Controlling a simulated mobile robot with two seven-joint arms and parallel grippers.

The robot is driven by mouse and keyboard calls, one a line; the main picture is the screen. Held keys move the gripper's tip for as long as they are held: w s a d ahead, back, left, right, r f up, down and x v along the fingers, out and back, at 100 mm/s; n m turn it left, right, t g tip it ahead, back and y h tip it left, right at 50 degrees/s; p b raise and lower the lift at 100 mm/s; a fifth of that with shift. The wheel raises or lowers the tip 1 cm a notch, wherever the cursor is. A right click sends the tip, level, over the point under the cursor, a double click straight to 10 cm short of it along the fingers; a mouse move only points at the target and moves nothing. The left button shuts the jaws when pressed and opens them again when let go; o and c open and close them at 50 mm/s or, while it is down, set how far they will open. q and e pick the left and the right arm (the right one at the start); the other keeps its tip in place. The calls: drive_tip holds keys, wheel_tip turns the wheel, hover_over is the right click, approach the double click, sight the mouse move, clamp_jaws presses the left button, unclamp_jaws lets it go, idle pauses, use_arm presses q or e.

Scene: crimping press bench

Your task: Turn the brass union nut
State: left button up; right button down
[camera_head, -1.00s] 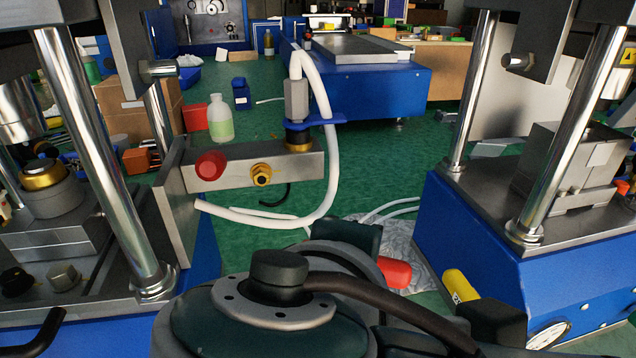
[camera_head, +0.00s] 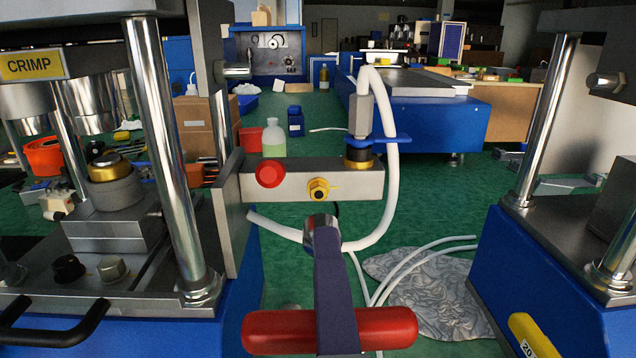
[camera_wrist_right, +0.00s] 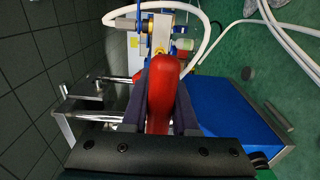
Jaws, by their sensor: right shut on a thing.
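A brass hex nut (camera_head: 318,189) sits on the front of a grey metal block (camera_head: 345,182) beside the left press. A brass ring (camera_head: 362,165) also shows under the white hose's fitting. My right gripper (camera_head: 329,285) is shut on the red handle (camera_head: 385,327) of a tool, which lies crosswise. In the right wrist view the red handle (camera_wrist_right: 163,85) is between the two dark fingers. The tool's bright metal end (camera_head: 322,232) is in front of and below the nut in the picture, and looks apart from it. My left gripper is out of view.
A red knob (camera_head: 270,174) is left of the nut. A white hose (camera_head: 389,150) loops down right of the block. The left press's steel column (camera_head: 172,160) and the right blue press base (camera_head: 505,280) flank the gap. Crumpled grey sheet (camera_head: 430,290) lies on the green floor.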

sight(323, 221)
drive_tip(key=shift+w, duration=0.15)
drive_tip(key=shift+w+b, duration=0.35)
drive_tip(key=shift+w, duration=1.8)
drive_tip(key=shift+w+a+b, duration=0.1)
drive_tip(key=shift+w+b, duration=0.35)
drive_tip(key=shift+w, duration=0.65)
